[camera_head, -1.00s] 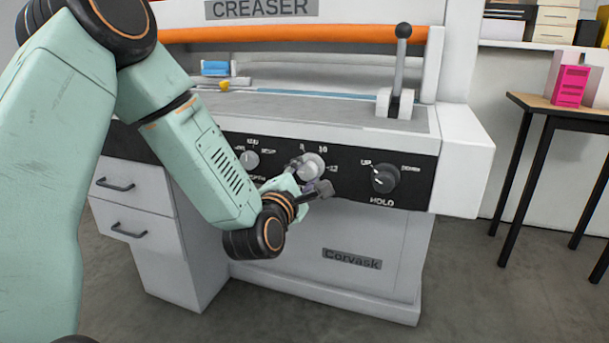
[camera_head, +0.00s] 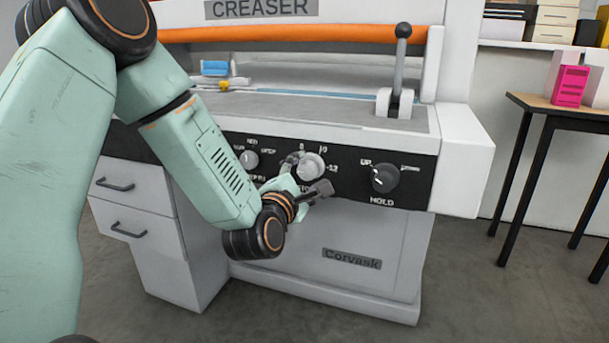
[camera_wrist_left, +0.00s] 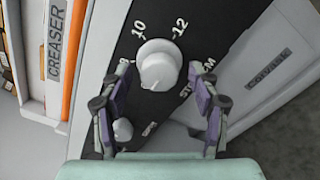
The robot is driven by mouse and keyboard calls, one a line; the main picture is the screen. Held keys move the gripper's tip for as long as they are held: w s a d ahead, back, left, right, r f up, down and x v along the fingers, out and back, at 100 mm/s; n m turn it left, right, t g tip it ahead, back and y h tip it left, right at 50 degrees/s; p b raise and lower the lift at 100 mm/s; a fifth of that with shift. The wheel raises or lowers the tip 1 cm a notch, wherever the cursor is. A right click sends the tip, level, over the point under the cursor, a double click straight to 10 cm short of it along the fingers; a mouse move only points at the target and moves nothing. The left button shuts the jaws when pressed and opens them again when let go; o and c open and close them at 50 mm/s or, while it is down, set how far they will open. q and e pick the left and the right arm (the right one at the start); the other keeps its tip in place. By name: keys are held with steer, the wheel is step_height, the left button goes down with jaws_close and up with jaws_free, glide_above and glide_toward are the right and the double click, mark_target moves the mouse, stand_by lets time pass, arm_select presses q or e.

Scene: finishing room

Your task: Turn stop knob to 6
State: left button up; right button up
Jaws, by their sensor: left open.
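The stop knob (camera_head: 311,167) is a light grey round dial in the middle of the creaser's black panel. My left gripper (camera_head: 307,175) is in front of the panel at this knob. In the left wrist view its fingers (camera_wrist_left: 157,85) are open, one on each side of the knob's lower part, with gaps visible. The mark 6 cannot be read. My right gripper is out of view.
A smaller light knob (camera_head: 249,160) is to the left on the panel, and a dark HOLD knob (camera_head: 384,178) to the right. A lever (camera_head: 401,60) stands on the machine above. A table (camera_head: 565,107) with a pink box (camera_head: 571,86) is at the right.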

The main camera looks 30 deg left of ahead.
arm_select(q)
steer(key=v, duration=0.7)
steer(key=shift+s, duration=0.3)
stand_by(0.3)
steer(key=s+d+f+m+g+h, duration=0.1)
steer(key=s+d+f+m+g, duration=0.15)
steer(key=f+m, duration=0.35)
steer(key=s+d+f+m+g+h, duration=0.2)
steer(key=d+f+m+g, duration=0.1)
steer(key=f+m, duration=0.35)
steer(key=s+d+f+m+g+h, duration=0.1)
steer(key=s+d+f+m+g, duration=0.15)
steer(key=f+m, duration=0.4)
steer(key=s+d+f+m+g, duration=0.2)
steer(key=s+f+m+g, duration=0.35)
steer(key=s+f, duration=0.55)
steer(key=s+d+f+m+g, duration=0.15)
steer(key=s+f+g, duration=0.35)
steer(key=s, duration=0.8)
step_height(320, 180, up, 12)
steer(key=p, duration=1.3)
steer(key=shift+s+a+f+t, duration=0.2)
steer(key=shift+s+f+t, duration=0.05)
steer(key=shift+t, duration=0.2)
